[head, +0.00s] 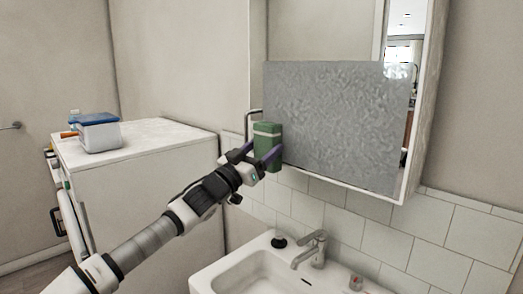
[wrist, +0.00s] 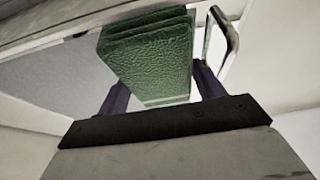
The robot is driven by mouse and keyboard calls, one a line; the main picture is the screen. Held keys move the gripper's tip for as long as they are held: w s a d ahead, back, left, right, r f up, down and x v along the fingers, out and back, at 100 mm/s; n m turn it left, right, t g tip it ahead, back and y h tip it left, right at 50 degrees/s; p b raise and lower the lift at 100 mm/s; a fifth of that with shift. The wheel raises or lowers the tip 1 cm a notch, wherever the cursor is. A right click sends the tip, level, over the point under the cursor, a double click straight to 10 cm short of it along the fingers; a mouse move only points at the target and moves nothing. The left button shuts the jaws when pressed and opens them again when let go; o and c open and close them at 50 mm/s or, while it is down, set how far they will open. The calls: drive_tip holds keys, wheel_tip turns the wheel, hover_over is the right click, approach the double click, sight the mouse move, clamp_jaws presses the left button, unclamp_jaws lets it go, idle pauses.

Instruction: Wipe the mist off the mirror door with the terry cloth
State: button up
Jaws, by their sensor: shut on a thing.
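My gripper (head: 256,156) is shut on the green folded terry cloth (head: 267,134), one purple finger on each side of it. In the wrist view the cloth (wrist: 152,60) stands up between the fingers, its folded layers at the top. The mirror door (head: 320,35) is on the wall cabinet above the sink. A grey mottled patch of mist (head: 335,120) covers much of its lower part. The cloth is at the lower left edge of the mist; I cannot tell whether it touches the glass. Clear mirror shows above the mist and in a strip at the right.
A white sink (head: 235,275) with a faucet (head: 313,247) is below the cabinet. A metal bar handle (wrist: 222,35) is close to the cloth. A white appliance (head: 150,175) at the left carries a blue-lidded box (head: 98,132).

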sight(300, 146)
drive_tip(key=shift+w+d+b, duration=0.6)
drive_tip(key=shift+w+d, duration=0.05)
drive_tip(key=shift+d, duration=0.05)
idle(0.4)
drive_tip(key=b, duration=0.1)
drive_tip(key=s+d+b, duration=0.1)
drive_tip(key=b, duration=0.1)
drive_tip(key=shift+f, duration=0.25)
drive_tip(key=s+d+b, duration=0.1)
drive_tip(key=b, duration=0.1)
drive_tip(key=shift+s+d+r+b, duration=0.1)
drive_tip(key=shift+s+b, duration=0.1)
drive_tip(key=shift+b, duration=0.15)
drive_tip(key=shift+s+d+r+b, duration=0.15)
drive_tip(key=shift+s+d+b, duration=0.05)
drive_tip(key=shift+b, duration=0.15)
drive_tip(key=shift+s+d+f+b, duration=0.2)
drive_tip(key=shift+s+d+b, duration=0.2)
drive_tip(key=shift+b, duration=0.7)
drive_tip(key=s+d+b, duration=0.1)
drive_tip(key=b, duration=0.2)
drive_tip(key=shift+d, duration=0.2)
drive_tip(key=shift+s+d+r+b, duration=0.15)
drive_tip(key=shift+s+d+b, duration=0.2)
drive_tip(key=shift+b, duration=0.3)
